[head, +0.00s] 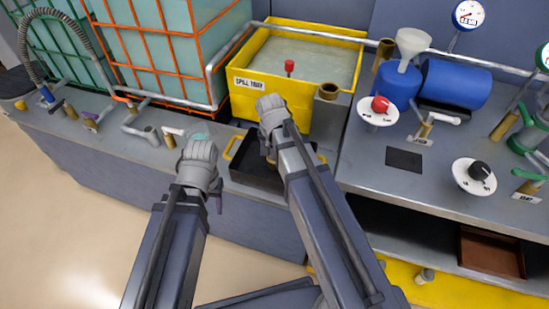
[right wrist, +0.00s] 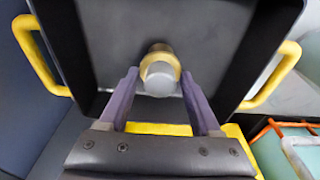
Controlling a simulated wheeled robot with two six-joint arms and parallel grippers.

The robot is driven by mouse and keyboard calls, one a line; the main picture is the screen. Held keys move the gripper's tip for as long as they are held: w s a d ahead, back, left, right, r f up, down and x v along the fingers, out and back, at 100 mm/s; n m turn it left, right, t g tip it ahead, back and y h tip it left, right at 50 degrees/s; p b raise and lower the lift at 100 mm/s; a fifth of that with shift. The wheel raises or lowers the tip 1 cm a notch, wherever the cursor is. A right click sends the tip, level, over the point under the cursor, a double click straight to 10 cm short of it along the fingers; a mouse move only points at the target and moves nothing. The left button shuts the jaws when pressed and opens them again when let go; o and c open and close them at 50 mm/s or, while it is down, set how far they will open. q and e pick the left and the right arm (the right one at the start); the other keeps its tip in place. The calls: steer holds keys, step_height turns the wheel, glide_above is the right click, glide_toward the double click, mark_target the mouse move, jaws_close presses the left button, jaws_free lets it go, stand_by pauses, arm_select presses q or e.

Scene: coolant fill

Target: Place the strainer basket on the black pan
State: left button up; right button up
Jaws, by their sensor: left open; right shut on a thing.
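The black pan (head: 250,172) with yellow handles sits at the front of the bench, below the yellow spill tray. In the right wrist view the pan (right wrist: 105,50) fills the background. My right gripper (right wrist: 161,82) is over the pan, shut on the strainer basket (right wrist: 160,76), a grey cylinder with a brass ring. I cannot tell whether the basket touches the pan floor. In the head view my right arm (head: 272,112) covers part of the pan and most of the basket. My left gripper (head: 200,160) is open, left of the pan, its fingers mostly hidden.
The yellow spill tray (head: 262,101) with a red knob stands behind the pan. A tank in an orange cage (head: 165,45) is behind on the left. A blue drum (head: 455,83), dials and valves are on the right. Small fittings line the bench at left.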

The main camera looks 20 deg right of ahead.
mark_target(273, 161)
arm_select(q)
steer(key=shift+f, duration=0.3)
arm_select(e)
steer(key=shift+f, duration=0.25)
steer(key=shift+f, duration=0.2)
steer(key=o, duration=1.1)
steer(key=shift+c, duration=0.2)
arm_select(q)
steer(key=shift+f, duration=0.15)
arm_select(e)
steer(key=shift+r, duration=0.15)
step_height(273, 161, up, 12)
steer(key=s+a+p, duration=0.1)
steer(key=s+p, duration=0.1)
steer(key=p, duration=1)
arm_select(q)
step_height(273, 161, up, 12)
arm_select(e)
steer(key=s+a+n+g, duration=0.1)
steer(key=s+a+n, duration=0.8)
steer(key=s, duration=0.3)
steer(key=shift+s+a+n+g, duration=0.15)
steer(key=shift+a+n+g, duration=0.2)
steer(key=shift+n, duration=0.45)
